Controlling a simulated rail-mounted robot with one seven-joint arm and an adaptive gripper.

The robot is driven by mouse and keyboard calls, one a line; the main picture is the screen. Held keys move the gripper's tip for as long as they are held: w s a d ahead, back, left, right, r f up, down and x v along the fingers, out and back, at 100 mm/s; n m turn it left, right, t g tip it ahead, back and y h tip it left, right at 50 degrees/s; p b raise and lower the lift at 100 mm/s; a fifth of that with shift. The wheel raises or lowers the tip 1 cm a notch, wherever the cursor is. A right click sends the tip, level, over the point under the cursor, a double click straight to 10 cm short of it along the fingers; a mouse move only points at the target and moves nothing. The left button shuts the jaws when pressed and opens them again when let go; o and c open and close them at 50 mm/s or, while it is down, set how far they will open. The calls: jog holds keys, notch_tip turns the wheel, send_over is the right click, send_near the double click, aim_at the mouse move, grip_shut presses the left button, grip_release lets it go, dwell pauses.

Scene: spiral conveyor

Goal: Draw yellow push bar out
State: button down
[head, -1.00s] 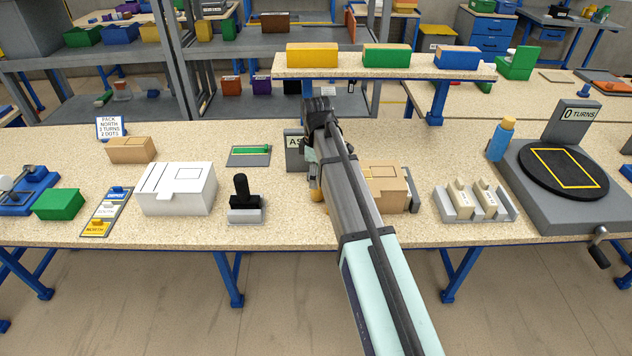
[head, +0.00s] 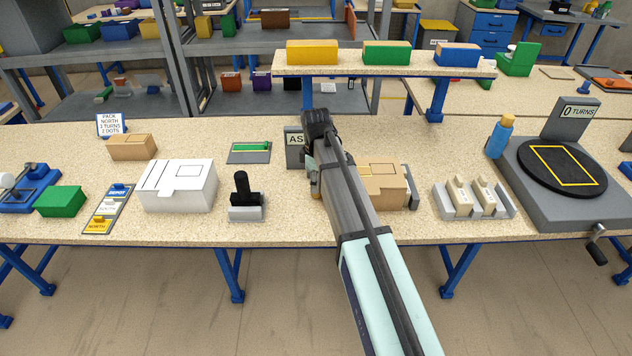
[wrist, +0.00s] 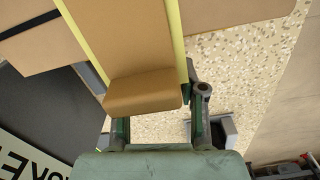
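An ochre-brown bar (wrist: 143,92) with yellow along its long sides fills the upper middle of the wrist view; I take it for the yellow push bar. Its blunt end points toward my palm. My gripper (wrist: 158,115) has its two fingers well apart at that end. The right finger stands just beside the bar, with a thin gap showing. The left finger is partly hidden by the bar, so contact there is unclear.
A tan carton (head: 387,185) stands right of my arm, partly hidden by it. A grey "AS..." sign (head: 294,147) is behind. A black-handled stamp (head: 244,195) and white box (head: 178,187) stand left. A grey holder (head: 444,202) and turntable (head: 545,205) stand right.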

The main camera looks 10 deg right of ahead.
jog(key=a, duration=0.5)
jog(key=shift+w+a, duration=0.35)
jog(key=c, duration=0.7)
grip_release()
jog(key=shift+a, duration=0.15)
jog(key=shift+o, duration=0.2)
jog(key=shift+r, duration=0.1)
jog(key=shift+r, duration=0.35)
notch_tip(320, 180, up, 11)
